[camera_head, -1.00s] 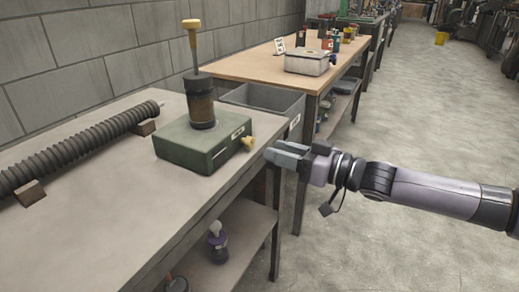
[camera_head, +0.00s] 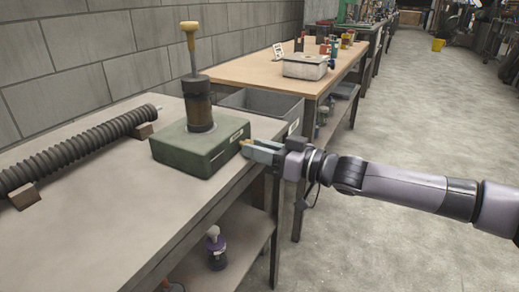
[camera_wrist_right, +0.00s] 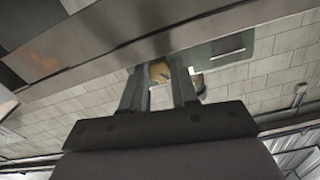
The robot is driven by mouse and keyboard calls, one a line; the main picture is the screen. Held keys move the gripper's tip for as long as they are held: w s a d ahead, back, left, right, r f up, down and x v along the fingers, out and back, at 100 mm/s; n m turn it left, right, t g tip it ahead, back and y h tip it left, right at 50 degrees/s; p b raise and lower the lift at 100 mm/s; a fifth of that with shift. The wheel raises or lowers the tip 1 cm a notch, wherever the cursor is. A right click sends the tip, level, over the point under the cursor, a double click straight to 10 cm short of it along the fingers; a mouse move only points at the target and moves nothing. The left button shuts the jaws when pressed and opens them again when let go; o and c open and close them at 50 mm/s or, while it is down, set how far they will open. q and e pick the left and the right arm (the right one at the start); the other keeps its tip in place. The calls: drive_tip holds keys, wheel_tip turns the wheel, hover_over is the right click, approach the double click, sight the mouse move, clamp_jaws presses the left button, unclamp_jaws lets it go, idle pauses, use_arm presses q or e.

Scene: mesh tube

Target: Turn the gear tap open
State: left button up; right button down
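The green box (camera_head: 200,150) stands on the grey bench, with a dark cylinder and yellow-topped rod upright on it. The yellow tap (camera_head: 243,143) is on its right face, mostly hidden by my right gripper (camera_head: 250,150) in the head view. In the right wrist view, the tap (camera_wrist_right: 159,71) shows between the two fingertips of my right gripper (camera_wrist_right: 158,82). The fingers stand apart around it, with a gap visible on the left side; contact on the right side cannot be told. My left gripper is not in view.
A ribbed black tube (camera_head: 75,150) lies on brown blocks on the bench (camera_head: 110,220). A grey bin (camera_head: 262,105) sits behind the box. A wooden-topped table (camera_head: 255,72) stands beyond. A purple bottle (camera_head: 216,250) is on the lower shelf. The floor at right is clear.

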drive_tip(key=shift+n+p, duration=1.4)
drive_tip(key=shift+p, duration=0.2)
drive_tip(key=c, duration=1.1)
unclamp_jaws()
drive_tip(key=shift+c, duration=0.2)
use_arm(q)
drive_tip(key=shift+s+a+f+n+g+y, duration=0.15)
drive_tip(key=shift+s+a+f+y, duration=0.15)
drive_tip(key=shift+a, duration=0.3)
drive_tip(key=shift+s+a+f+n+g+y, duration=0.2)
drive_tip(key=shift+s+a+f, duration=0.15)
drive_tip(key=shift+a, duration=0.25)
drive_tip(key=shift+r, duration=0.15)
use_arm(e)
drive_tip(key=shift+d, duration=0.15)
